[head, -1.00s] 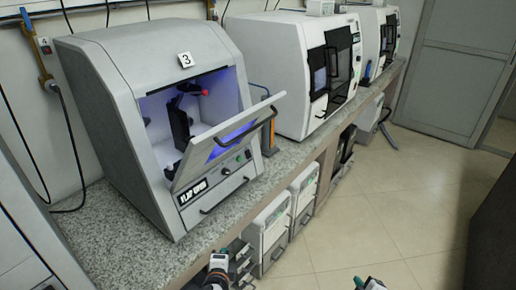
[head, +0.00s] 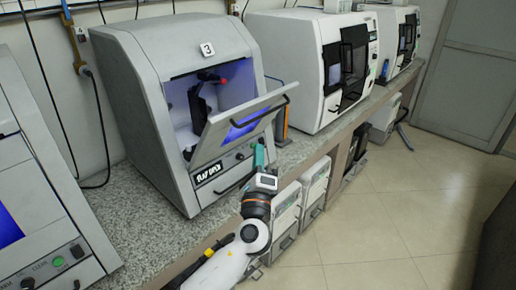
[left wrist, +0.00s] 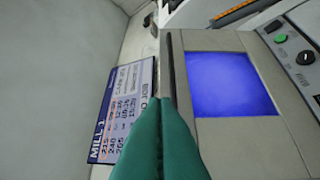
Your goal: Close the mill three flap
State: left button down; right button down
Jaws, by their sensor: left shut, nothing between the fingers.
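Mill three (head: 130,85) is a grey cabinet with a "3" label on the bench. Its flap (head: 212,137) hangs tilted outward, partly open, with a blue-lit window and a dark bar handle. A "FLAP OPEN" sign shows below it. My left gripper (head: 258,155), with teal fingers, is shut and empty just in front of the flap's lower part and the control panel. In the left wrist view the shut teal fingers (left wrist: 160,112) point at a pale panel with a blue window (left wrist: 230,83); contact cannot be told. My right gripper is out of view.
Another grey machine (head: 40,190) with a green button stands at the left. A white machine (head: 300,60) stands to the right along the granite bench (head: 125,235). A blue printed card (left wrist: 122,110) shows in the left wrist view. The floor is clear.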

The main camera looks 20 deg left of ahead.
aim_at(251, 106)
pick_arm(q)
jog(key=w+a+r+p, duration=0.1)
jog(key=w+a, duration=0.1)
jog(key=w+a+r+p, duration=0.1)
jog(key=w+r+p, duration=0.1)
jog(key=w, duration=0.1)
jog(key=w+a+r+p, duration=0.1)
jog(key=w+a+r, duration=0.1)
jog(key=shift+w+a+p, duration=0.3)
jog(key=shift+p, duration=0.05)
jog(key=shift+w+r, duration=0.1)
jog(key=shift+w, duration=0.05)
